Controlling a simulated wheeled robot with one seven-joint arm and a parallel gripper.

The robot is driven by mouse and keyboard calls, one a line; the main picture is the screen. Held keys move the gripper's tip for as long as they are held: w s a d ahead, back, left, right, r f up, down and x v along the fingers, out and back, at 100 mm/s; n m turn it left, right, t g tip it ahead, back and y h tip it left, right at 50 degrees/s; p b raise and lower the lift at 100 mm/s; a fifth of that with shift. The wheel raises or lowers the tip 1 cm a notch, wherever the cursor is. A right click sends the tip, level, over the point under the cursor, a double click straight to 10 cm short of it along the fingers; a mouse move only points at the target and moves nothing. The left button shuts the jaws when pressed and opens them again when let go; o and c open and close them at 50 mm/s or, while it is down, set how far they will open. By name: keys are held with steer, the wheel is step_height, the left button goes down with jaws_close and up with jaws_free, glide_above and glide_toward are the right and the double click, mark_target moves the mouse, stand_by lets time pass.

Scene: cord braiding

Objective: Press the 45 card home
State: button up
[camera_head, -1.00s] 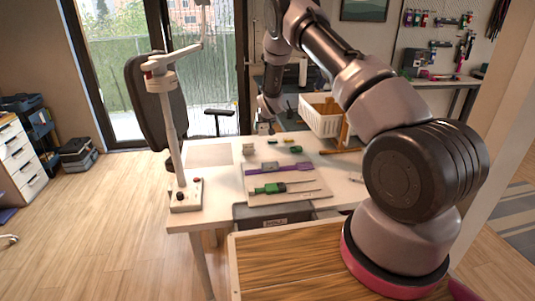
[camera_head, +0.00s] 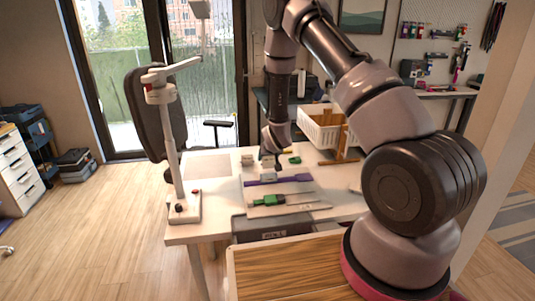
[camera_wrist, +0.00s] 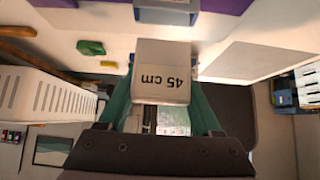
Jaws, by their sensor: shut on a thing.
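In the wrist view, a pale card or block (camera_wrist: 163,72) marked "45 cm", upside down, sits between the two green fingers of my gripper (camera_wrist: 162,100). My gripper is shut on it. A grey piece (camera_wrist: 167,10) shows just beyond the card, next to a purple strip (camera_wrist: 228,4); I cannot tell whether the card touches it. In the head view, my gripper (camera_head: 268,162) is low over the table, just behind the purple strip (camera_head: 290,179). The card is too small or hidden to make out there.
A green tool (camera_head: 268,201) lies in front of the purple strip. A small pale block (camera_head: 247,160) and a green block (camera_head: 295,160) flank my gripper.

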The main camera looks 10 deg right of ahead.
mark_target(269, 164)
steer(key=shift+f, duration=2.2)
steer(key=shift+f, duration=0.2)
steer(key=o, duration=1.4)
steer(key=shift+v, duration=2.95)
steer(key=shift+r, duration=0.1)
